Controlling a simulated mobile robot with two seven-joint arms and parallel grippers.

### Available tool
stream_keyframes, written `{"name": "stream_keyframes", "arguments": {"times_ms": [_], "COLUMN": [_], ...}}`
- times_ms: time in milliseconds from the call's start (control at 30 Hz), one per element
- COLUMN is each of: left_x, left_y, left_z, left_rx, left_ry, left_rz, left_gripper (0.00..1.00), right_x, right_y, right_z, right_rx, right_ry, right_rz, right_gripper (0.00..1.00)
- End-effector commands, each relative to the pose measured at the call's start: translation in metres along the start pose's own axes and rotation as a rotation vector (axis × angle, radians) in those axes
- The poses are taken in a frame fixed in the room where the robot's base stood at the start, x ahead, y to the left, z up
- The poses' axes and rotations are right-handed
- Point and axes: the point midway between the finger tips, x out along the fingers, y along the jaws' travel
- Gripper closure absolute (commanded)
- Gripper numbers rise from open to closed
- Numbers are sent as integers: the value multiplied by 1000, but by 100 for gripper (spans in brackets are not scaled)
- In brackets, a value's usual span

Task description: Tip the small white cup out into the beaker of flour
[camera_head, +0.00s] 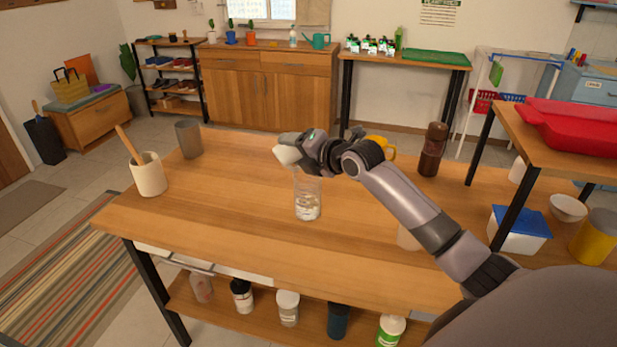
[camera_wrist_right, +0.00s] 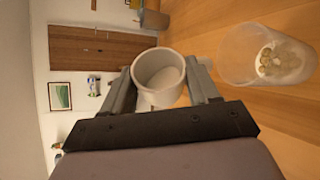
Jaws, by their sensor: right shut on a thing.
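My right gripper (camera_head: 297,143) is shut on the small white cup (camera_head: 287,154), which it holds in the air just above and left of the beaker's rim. The cup looks tilted. In the right wrist view the cup (camera_wrist_right: 159,76) sits between the two fingers (camera_wrist_right: 160,88) with its mouth facing the camera; I cannot tell whether anything is left inside. The clear beaker (camera_head: 308,198) stands upright on the table with whitish, lumpy stuff at its bottom. The beaker (camera_wrist_right: 266,58) also shows beside the cup, apart from it. My left gripper is out of view.
On the wooden table (camera_head: 230,225), a cream crock (camera_head: 149,175) with a wooden utensil and a grey tumbler (camera_head: 188,139) stand left. A brown grinder (camera_head: 432,150) and a yellow mug (camera_head: 381,147) stand behind my right arm.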

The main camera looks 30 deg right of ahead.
Motion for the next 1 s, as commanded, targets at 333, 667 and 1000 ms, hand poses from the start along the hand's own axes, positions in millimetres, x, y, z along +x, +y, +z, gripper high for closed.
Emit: {"name": "stream_keyframes", "arguments": {"times_ms": [333,667,1000], "left_x": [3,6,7], "left_y": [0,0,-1], "left_z": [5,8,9], "left_rx": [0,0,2], "left_ry": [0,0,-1], "left_rz": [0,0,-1], "left_gripper": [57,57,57], "right_x": [1,1,1], "right_y": [1,1,4], "right_z": [-1,0,-2], "right_rx": [44,83,124], "right_ry": [10,19,27], "right_rz": [21,38,57], "right_gripper": [77,77,77]}}
